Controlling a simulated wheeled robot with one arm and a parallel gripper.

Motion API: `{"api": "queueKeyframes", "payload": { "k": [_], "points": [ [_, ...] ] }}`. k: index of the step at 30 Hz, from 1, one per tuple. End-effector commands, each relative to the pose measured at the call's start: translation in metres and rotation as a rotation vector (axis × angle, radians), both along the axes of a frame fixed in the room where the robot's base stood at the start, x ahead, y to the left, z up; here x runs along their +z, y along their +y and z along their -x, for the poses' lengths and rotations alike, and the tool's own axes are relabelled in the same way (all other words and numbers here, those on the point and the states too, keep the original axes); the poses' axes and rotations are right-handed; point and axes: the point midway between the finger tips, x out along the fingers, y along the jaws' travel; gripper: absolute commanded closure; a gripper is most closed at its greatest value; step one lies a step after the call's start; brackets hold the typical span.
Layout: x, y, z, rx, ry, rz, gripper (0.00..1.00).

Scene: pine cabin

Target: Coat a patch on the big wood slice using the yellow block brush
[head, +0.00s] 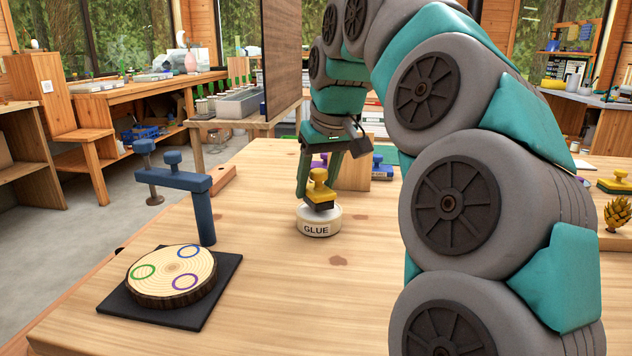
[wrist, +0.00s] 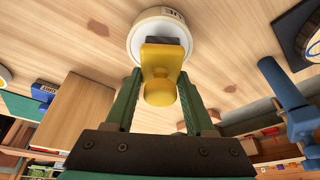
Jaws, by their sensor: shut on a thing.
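The yellow block brush (head: 319,188) is upright in my gripper (head: 318,177), its dark bristle end at the white glue pot (head: 317,226). My gripper is shut on its yellow handle. In the wrist view the yellow brush (wrist: 162,68) sits between my fingers (wrist: 160,85), with the glue pot (wrist: 143,22) beyond it. Whether the bristles touch the glue is hidden. The big wood slice (head: 174,272) lies on a dark square mat at the front left, with green, blue and purple rings on its top. Its edge also shows in the wrist view (wrist: 314,42).
A blue clamp (head: 178,180) stands just behind the slice. A wooden block (head: 352,172) and a blue item (head: 382,166) are behind the pot. A tall brown panel (head: 281,55) rises farther back. The table between pot and slice is clear.

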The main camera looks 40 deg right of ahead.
Motion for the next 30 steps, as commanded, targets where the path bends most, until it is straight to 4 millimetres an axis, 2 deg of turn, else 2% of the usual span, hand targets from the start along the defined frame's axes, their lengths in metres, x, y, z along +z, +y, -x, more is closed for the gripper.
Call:
{"api": "queueKeyframes", "payload": {
  "k": [30],
  "points": [
    [-0.0073,0.0,0.0001,0.0,0.001,0.0,1.0]
  ]
}}
